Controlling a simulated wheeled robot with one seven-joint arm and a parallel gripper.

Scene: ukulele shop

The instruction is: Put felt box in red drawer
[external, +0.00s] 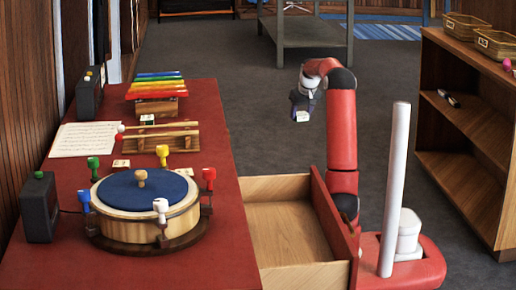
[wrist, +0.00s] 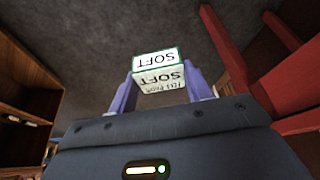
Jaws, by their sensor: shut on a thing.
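The felt box is a small white box with a green edge, lettered "SOFT" (wrist: 160,78). In the external view only a small pale part of it (external: 302,117) shows below my gripper (external: 303,106). My gripper's purple fingers (wrist: 160,92) are shut on the box from both sides, holding it in the air. The red drawer (external: 338,222) is pulled out from the right side of the red table, with a bare wooden inside that looks empty. The box is beyond the drawer in the picture, up past its far end. My arm rises just right of the drawer.
The red table (external: 215,255) holds a round drum with coloured knobs (external: 145,205), a rainbow xylophone (external: 157,88) and black speakers. A wooden shelf (external: 470,130) with baskets stands at right. A grey table (external: 305,33) stands behind. Open floor lies between.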

